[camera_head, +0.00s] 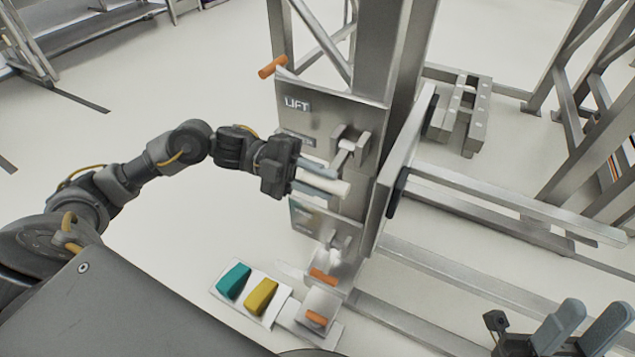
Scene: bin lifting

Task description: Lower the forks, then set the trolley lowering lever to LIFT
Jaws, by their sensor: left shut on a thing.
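The trolley is a steel mast with a grey panel (325,117) marked LIFT (297,104) near its upper left corner. A lever with an orange grip (272,67) sticks out at the panel's top left. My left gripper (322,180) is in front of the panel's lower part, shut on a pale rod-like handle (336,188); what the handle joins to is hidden. The forks (520,205) reach to the right from an upright plate (402,165). My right gripper (590,322) is at the bottom right, empty, its two fingers apart.
A white plate with a teal block (234,280) and a yellow block (261,297) lies left of the trolley's foot. Orange-marked pedals (316,318) sit beside it. Steel frames (590,110) stand at the right. The floor at left is largely clear.

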